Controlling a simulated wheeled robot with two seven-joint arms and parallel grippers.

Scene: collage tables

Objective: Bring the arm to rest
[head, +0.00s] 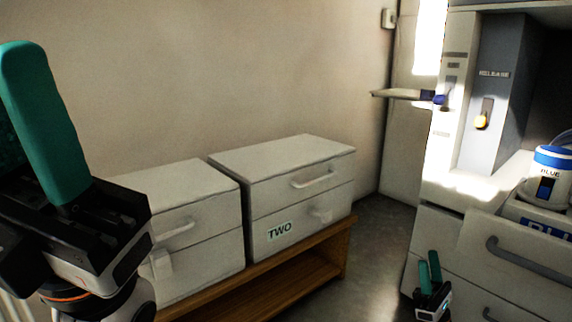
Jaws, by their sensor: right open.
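My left gripper (40,110) is large and close at the left edge, with one teal finger pointing up from a black body. Its other finger is mostly cut off or dark, so its opening is unclear. My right gripper (428,262) is small, low at the right, in front of the pale drawer cabinet (478,255). Its two teal fingers point up, slightly apart, with nothing visible between them.
Two white drawer boxes, a plain one (205,200) and one marked TWO (290,170), stand on a wooden bench (300,285). Grey floor (385,230) shows between.

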